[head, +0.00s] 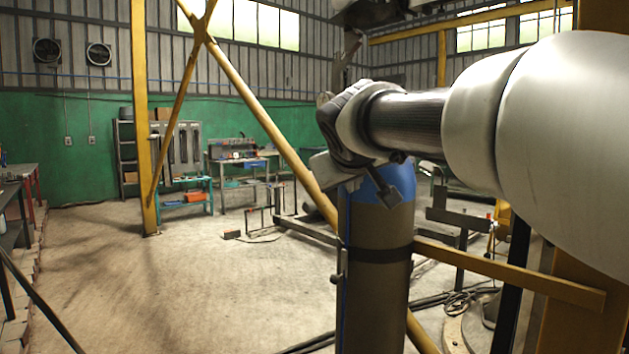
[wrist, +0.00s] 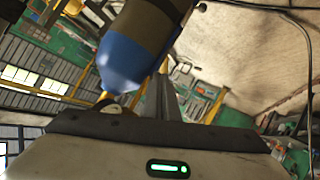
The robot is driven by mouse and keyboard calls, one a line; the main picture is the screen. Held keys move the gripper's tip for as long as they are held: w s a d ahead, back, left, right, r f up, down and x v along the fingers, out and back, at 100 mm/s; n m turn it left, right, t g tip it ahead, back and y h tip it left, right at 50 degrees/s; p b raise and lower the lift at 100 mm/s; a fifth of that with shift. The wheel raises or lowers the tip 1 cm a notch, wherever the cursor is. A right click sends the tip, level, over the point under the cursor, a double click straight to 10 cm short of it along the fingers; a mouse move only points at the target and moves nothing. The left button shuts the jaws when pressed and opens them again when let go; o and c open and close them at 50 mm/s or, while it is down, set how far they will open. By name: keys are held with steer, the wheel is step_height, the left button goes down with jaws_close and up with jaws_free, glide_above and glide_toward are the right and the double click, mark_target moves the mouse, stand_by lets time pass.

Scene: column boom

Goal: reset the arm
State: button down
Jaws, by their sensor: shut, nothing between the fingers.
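My gripper (wrist: 163,80) shows in the wrist view with its fingers together and nothing held between them. In the head view my arm reaches in from the right and bends down at its wrist, in front of the top of a tall gas cylinder (head: 377,270). The cylinder has a blue shoulder and a dark band. The same cylinder (wrist: 153,22) shows tilted in the wrist view, close beside the fingers. I cannot tell whether the gripper touches it.
Yellow braces (head: 268,122) cross behind the arm, and a yellow rail (head: 510,272) runs at the lower right. Workbenches (head: 240,160) and a shelf stand by the green back wall. Dark benches (head: 15,205) line the left. The middle floor (head: 190,285) is open.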

steer(key=shift+s, duration=0.6)
